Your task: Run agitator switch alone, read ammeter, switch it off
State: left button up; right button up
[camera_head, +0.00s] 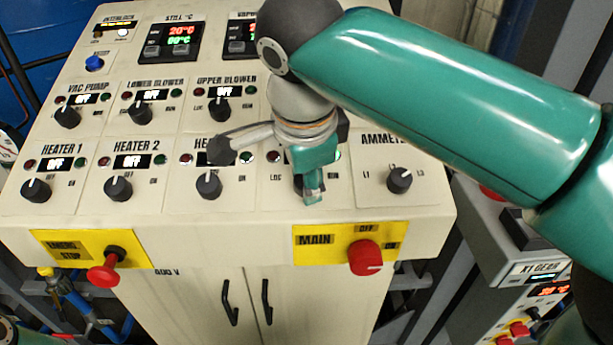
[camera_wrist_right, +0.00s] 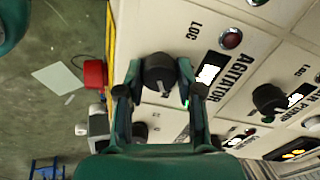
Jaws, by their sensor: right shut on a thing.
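The control panel (camera_head: 75,205) fills the middle of the head view. My right gripper (camera_head: 312,196) reaches down onto the agitator switch, which it largely hides there. In the right wrist view the black agitator knob (camera_wrist_right: 160,72) sits between the two fingers of my right gripper (camera_wrist_right: 160,92), which is shut on it. The AGITATOR label (camera_wrist_right: 232,75) and a white display (camera_wrist_right: 208,73) are beside it; I cannot read the display. The ammeter selector (camera_head: 399,180), marked L1 to L3, is right of the gripper; the ammeter's reading is hidden behind my arm.
The heater 1 (camera_head: 36,189), heater 2 (camera_head: 118,188), vac pump (camera_head: 67,116) and both blower displays read OFF. Below are the red emergency stop (camera_head: 104,272) and the red main switch (camera_head: 364,258). The X1 gear box (camera_head: 535,270) stands at right.

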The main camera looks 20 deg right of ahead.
jog(key=o, duration=1.2)
jog(key=shift+c, duration=0.2)
jog(key=v, duration=1.2)
jog(key=shift+f, duration=0.1)
